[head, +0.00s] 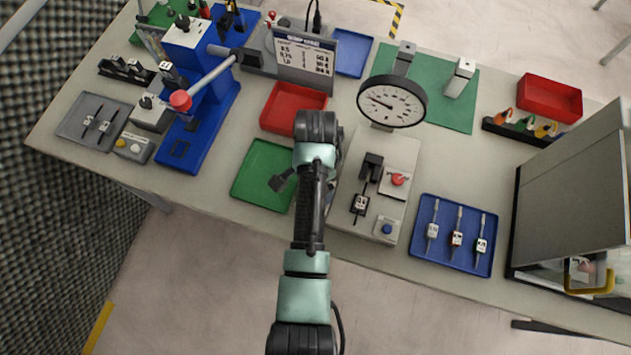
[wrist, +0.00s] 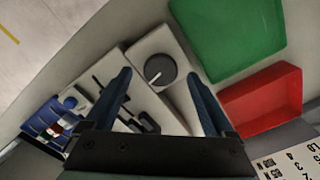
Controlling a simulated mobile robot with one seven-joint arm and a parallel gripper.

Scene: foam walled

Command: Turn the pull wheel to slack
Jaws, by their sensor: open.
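The pull wheel (wrist: 160,71) is a dark grey round knob with a white pointer line on the pale pull tester (wrist: 150,45). In the wrist view the line runs from the wheel's middle toward the lower left. My gripper (wrist: 158,76) is open, with one blue finger on each side of the wheel in the picture. The fingers look apart from it; their height above it is unclear. In the head view my arm hides the wheel. The pull tester there (head: 353,222) carries a round dial gauge (head: 392,101), a red knob (head: 398,179) and a blue button (head: 387,228).
A green tray (head: 262,175) and a red tray (head: 291,103) lie left of the tester. A blue tray (head: 456,238) with several tools lies right. A sign (head: 306,62) stands behind the red tray. A blue press (head: 205,110) stands left and a grey cabinet (head: 575,190) right.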

